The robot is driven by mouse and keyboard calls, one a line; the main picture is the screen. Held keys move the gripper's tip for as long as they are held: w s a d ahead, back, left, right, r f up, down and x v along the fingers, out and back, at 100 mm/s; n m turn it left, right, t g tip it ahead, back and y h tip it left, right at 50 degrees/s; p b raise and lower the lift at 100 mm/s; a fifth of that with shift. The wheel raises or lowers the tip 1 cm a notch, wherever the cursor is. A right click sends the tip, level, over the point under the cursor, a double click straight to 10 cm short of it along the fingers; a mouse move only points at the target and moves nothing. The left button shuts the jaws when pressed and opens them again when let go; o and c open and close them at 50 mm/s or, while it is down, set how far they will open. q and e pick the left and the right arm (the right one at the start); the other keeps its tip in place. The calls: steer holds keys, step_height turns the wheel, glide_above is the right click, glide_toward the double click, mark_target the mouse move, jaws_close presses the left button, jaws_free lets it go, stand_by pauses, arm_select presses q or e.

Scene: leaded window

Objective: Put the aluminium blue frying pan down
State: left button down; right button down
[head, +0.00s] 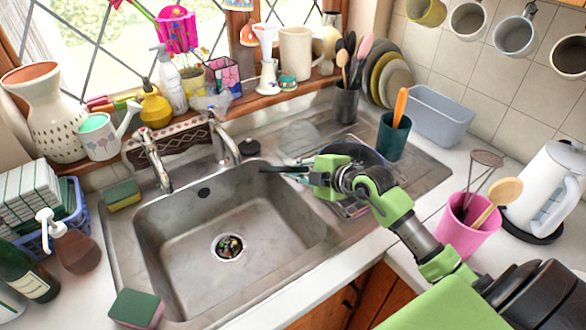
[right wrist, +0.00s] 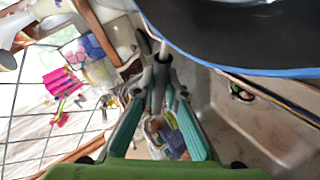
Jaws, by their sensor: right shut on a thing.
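The blue frying pan (head: 362,154) is over the wire dish rack on the drainboard, right of the sink, partly hidden by my right arm. Its dark handle (head: 272,169) points left over the sink's edge. My right gripper (head: 298,172) is shut on the handle. In the right wrist view the pan's dark surface with a blue rim (right wrist: 235,40) fills the top right, and the fingers (right wrist: 160,75) meet around the handle. I cannot tell whether the pan touches the rack. My left gripper is not in view.
The rack (head: 345,207) shows under my arm. A teal cup (head: 392,139) with an orange-handled tool stands close behind the pan. The sink (head: 230,225) is empty except for its drain. A pink pot (head: 465,228) with utensils and a white kettle (head: 548,190) stand at right.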

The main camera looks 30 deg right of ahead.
steer(key=c, duration=2.1)
jaws_free()
steer(key=shift+r, duration=0.1)
steer(key=shift+s+r+p, duration=0.15)
steer(key=shift+s+p, duration=0.1)
steer(key=shift+p, duration=0.1)
steer(key=p+v, duration=0.7)
steer(key=v, duration=0.4)
steer(key=shift+s+d, duration=0.15)
steer(key=shift+s, duration=0.05)
